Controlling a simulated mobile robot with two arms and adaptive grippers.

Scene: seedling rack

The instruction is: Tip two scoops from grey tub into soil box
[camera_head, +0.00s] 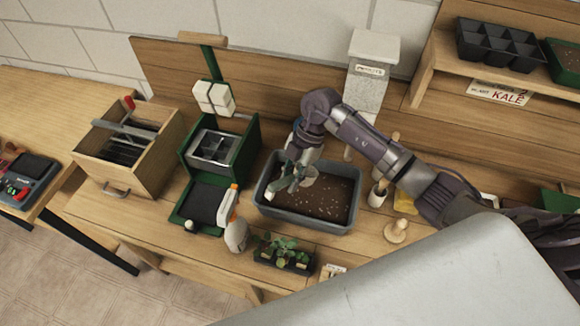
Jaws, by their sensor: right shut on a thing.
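A grey rectangular box (305,220) of dark soil with pale specks stands in the middle of the bench. A tall light grey tub (366,88) with a label stands behind it, to the right. My right gripper (292,180) reaches in from the right and points down over the left part of the soil box. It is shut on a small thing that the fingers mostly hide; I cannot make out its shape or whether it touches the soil. My left gripper is not in view.
A green stand (242,137) with a metal tray and a wooden crate (165,156) stand to the left. A spray bottle (235,232) and a seedling tray (284,258) stand in front of the soil box. A shelf holds a black cell tray (500,45).

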